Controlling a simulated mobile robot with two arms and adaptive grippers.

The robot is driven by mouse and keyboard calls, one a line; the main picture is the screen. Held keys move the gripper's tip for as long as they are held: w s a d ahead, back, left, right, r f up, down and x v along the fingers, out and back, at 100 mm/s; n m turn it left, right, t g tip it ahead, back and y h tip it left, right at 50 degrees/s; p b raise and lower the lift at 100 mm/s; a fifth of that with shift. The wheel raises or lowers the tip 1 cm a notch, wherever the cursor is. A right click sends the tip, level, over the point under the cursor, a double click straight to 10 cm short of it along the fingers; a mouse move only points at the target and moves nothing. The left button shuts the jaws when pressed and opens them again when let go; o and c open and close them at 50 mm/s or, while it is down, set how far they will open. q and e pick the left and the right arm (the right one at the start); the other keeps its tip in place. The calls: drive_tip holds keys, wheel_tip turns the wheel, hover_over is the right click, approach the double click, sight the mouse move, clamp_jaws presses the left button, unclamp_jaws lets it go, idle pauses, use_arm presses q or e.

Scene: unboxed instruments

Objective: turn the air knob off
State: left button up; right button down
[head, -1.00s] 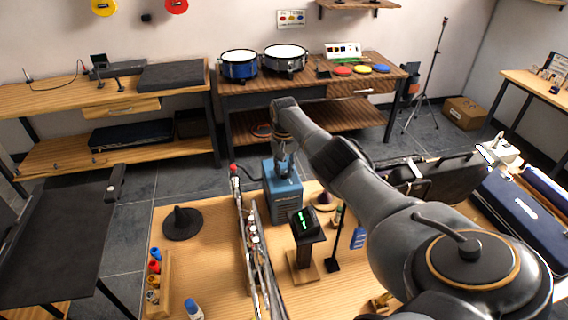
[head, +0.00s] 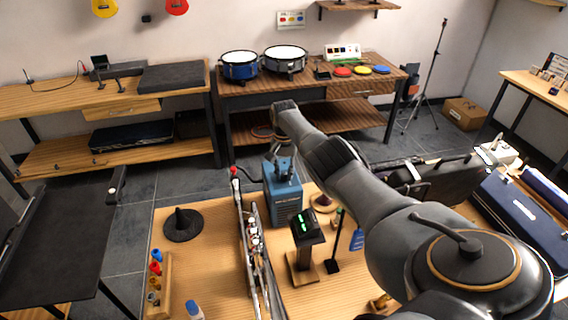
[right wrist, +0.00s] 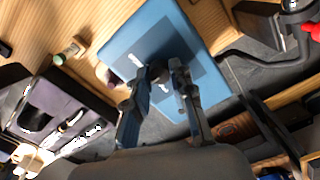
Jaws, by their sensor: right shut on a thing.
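A blue box-shaped air unit (head: 284,200) with a dark vented front stands at the back of the wooden table. My right gripper (head: 281,165) reaches down to its top from above. In the right wrist view, the blue unit (right wrist: 150,38) lies ahead of the fingers, and my right gripper (right wrist: 166,71) has its fingertips close together at its dark panel. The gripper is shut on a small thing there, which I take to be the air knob. The fingers hide the knob, so its angle cannot be told. My left gripper is not in view.
A rail with small fittings (head: 252,245) runs just left of the unit. A display on a stand (head: 306,228) is in front of it. An open black case (head: 440,180) lies to the right.

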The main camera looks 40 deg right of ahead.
sight(284, 174)
drive_tip(key=c, duration=1.1)
unclamp_jaws()
drive_tip(key=shift+c, duration=0.2)
wheel_tip(284, 174, up, 12)
